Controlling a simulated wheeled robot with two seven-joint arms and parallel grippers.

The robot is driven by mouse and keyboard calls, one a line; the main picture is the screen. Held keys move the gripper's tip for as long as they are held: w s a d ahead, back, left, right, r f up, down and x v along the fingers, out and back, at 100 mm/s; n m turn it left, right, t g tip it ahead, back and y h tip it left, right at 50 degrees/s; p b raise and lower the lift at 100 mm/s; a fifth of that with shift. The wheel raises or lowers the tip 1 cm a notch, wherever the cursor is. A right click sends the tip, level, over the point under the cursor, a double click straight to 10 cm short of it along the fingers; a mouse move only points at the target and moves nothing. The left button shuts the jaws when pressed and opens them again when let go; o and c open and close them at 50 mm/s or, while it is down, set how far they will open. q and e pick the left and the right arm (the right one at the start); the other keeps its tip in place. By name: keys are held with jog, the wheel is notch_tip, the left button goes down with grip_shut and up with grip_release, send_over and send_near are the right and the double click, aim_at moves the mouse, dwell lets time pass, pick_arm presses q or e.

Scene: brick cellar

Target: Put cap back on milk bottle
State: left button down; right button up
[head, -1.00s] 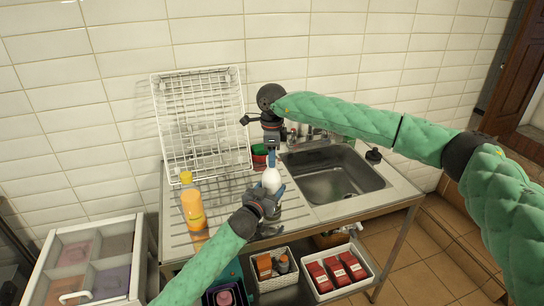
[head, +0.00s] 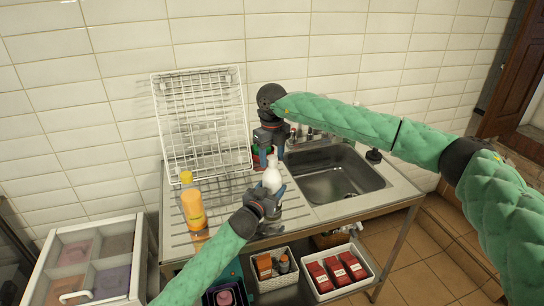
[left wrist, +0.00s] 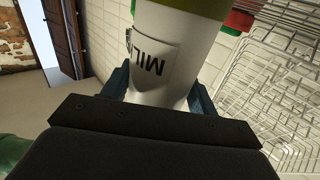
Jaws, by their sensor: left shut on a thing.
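The white milk bottle (head: 272,180) stands upright over the counter, with a narrow white top. My left gripper (head: 272,191) is shut around its lower part. In the left wrist view the bottle (left wrist: 165,55) sits between the fingers, its milk label partly visible and an olive band at the picture's top edge. My right gripper (head: 271,153) is just above the bottle top, its two fingers spread apart on either side. The cap cannot be told apart from the white bottle top at this size.
A yellow-orange bottle (head: 193,212) stands left on the drainboard. A white wire rack (head: 200,125) leans on the wall. Red and green items are behind the grippers. The sink (head: 335,177) is to the right. A tray of red boxes (head: 338,273) is below.

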jog(key=shift+r, duration=2.25)
jog(key=shift+c, duration=0.3)
jog(key=shift+w+a+r+n, duration=0.1)
jog(key=shift+a+r+n, duration=0.1)
jog(key=shift+r, duration=0.45)
jog(key=shift+w+a+r+n, duration=0.1)
jog(key=shift+r+n, duration=0.1)
jog(key=shift+r, duration=0.4)
jog(key=n, duration=0.1)
jog(key=r+n, duration=0.1)
jog(key=n, duration=0.1)
jog(key=shift+s+d, duration=0.1)
jog(key=shift+d, duration=0.05)
jog(key=n, duration=0.6)
jog(key=shift+s+d, duration=0.1)
jog(key=shift+d, duration=0.1)
jog(key=shift+f, duration=0.15)
